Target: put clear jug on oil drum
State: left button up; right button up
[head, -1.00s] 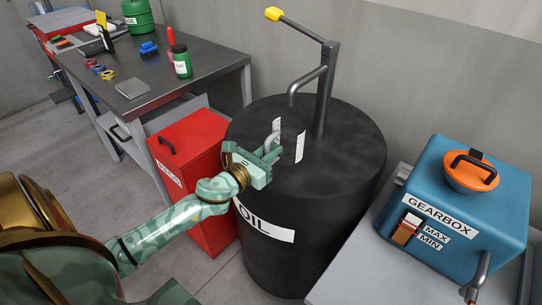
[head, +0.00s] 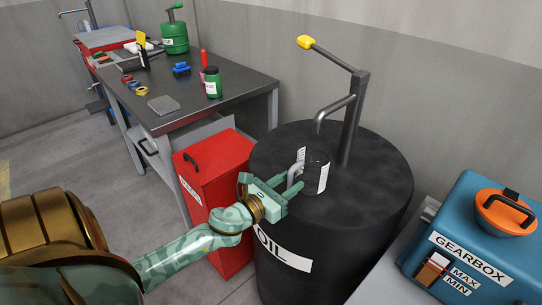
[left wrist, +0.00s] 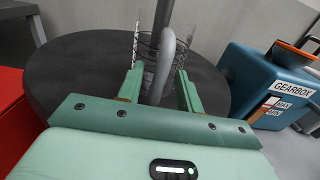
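The clear jug (head: 317,174) stands upright on top of the black oil drum (head: 345,245), below the drum's pump spout. It is see-through, with white scale strips and a grey curved handle (head: 295,174) facing my left arm. My left gripper (head: 282,187) is at the handle side, with its fingers spread. In the left wrist view, the handle (left wrist: 162,65) stands between the two open fingers of the gripper (left wrist: 158,85), with gaps on both sides. The jug's wire-like outline (left wrist: 150,40) shows behind it. My right gripper is not in view.
The pump (head: 352,120) with a yellow-tipped lever rises behind the jug. A red waste bin (head: 215,205) stands left of the drum. The blue gearbox (head: 465,230) with an orange cap is at the right. A workbench (head: 235,95) with tools stands at the back left.

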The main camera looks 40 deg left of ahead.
pick_arm(q)
jog(key=s, duration=1)
jog(key=shift+a+b, duration=0.4)
jog(key=shift+b, duration=0.05)
jog(key=s+f+n+g+y, duration=0.1)
jog(key=s+f+n+g, duration=0.4)
jog(key=f, duration=0.6)
jog(key=s+f+n+g+y, duration=0.1)
jog(key=s+f+n, duration=0.1)
jog(key=f+n, duration=0.7)
jog(key=s+f+n+g+y, duration=0.15)
jog(key=s+f+n, duration=0.25)
jog(key=f, duration=0.9)
jog(key=s+d+f+n+g, duration=0.3)
jog(key=s+f+n, duration=0.2)
jog(key=s, duration=0.4)
jog(key=s+d+f+n+g+h, duration=0.1)
jog(key=s+d+f+n+g, duration=0.2)
jog(key=s, duration=0.7)
jog(key=s+d+f+n+g+h, duration=0.1)
jog(key=s+d+f+n+g, duration=0.2)
jog(key=s+f+n, duration=0.4)
jog(key=s+g, duration=0.1)
jog(key=s, duration=0.2)
jog(key=shift+s+d+f, duration=0.2)
jog(key=shift+d+f, duration=0.05)
jog(key=shift+f, duration=0.15)
